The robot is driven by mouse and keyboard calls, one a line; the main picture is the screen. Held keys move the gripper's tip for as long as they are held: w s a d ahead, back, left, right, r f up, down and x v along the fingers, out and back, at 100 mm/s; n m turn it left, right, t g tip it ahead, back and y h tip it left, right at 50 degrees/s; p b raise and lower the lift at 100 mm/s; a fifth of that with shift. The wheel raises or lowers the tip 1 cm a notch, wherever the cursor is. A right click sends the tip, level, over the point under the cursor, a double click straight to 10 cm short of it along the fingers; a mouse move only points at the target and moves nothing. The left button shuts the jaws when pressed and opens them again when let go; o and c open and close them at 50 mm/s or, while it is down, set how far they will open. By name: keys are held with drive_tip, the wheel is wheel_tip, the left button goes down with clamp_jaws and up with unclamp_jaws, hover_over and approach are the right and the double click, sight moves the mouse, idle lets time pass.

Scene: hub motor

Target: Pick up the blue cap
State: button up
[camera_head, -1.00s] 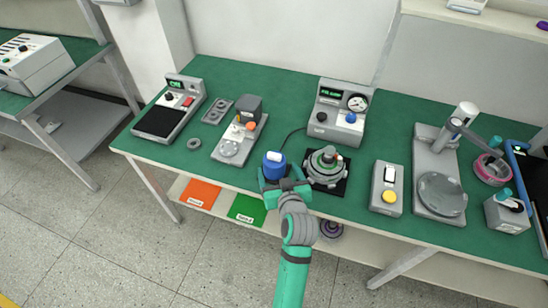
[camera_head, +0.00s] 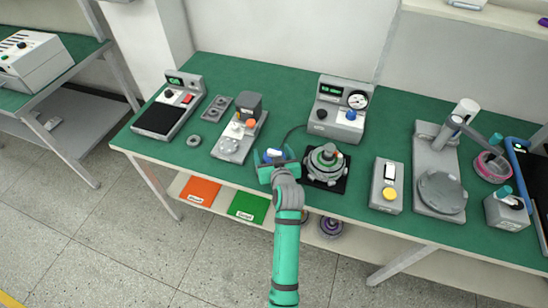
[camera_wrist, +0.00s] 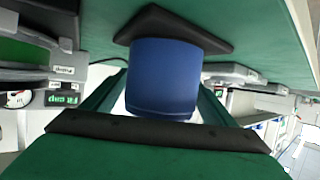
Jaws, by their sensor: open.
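The blue cap (camera_head: 273,153) is on the green bench, just left of the round grey hub fixture (camera_head: 326,163). In the head view my gripper (camera_head: 278,164) covers its lower part. In the wrist view the blue cap (camera_wrist: 163,78) is large and central, with a dark flat base (camera_wrist: 165,22) at its far end. My gripper's green fingers are open, one on each side of the cap. I cannot tell whether either finger touches it.
The hub fixture stands close on the right. A gauge box (camera_head: 340,108) is behind, and a small press-like device (camera_head: 240,132) is to the left. A yellow-button box (camera_head: 387,185) is farther right.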

drive_tip(key=c, duration=1.2)
